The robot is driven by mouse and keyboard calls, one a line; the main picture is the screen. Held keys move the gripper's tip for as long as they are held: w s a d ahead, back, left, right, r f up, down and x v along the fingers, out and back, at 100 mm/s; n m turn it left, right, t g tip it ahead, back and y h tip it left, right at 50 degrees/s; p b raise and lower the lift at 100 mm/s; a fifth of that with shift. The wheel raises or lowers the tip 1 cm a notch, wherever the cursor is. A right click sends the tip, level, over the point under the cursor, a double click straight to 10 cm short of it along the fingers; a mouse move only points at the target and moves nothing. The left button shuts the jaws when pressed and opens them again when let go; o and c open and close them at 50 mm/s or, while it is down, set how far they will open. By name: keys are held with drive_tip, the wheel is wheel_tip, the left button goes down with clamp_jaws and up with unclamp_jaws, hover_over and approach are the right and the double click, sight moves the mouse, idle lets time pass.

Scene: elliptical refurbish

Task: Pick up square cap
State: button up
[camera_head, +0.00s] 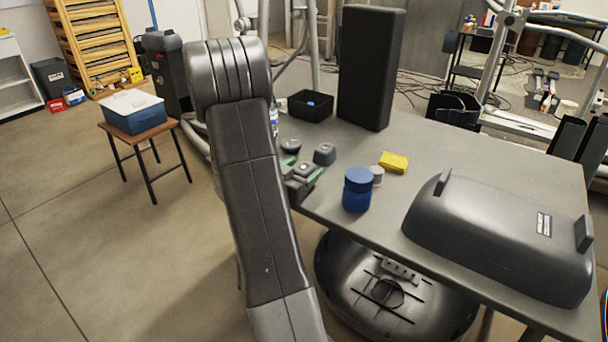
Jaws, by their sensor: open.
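A small dark grey cap with a squarish outline (324,154) sits on the grey table (445,150) near its left edge; I take it as the square cap. A rounder dark cap (291,146) lies to its left. My gripper (305,167) is open, with green on its fingers, and shows just below the two caps in the picture. My arm hides part of the gripper and the table edge. The square cap looks apart from the fingers, but I cannot tell the exact gap.
A blue jar (357,190), a small grey-white cylinder (377,175) and a yellow block (394,162) stand to the right. A tall black box (370,68) and a black bin (311,105) stand behind. A large dark shell (500,235) covers the table's front right.

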drive_tip(key=shift+x, duration=1.35)
drive_tip(key=c, duration=0.9)
drive_tip(key=shift+r, duration=0.1)
drive_tip(key=shift+c, duration=0.2)
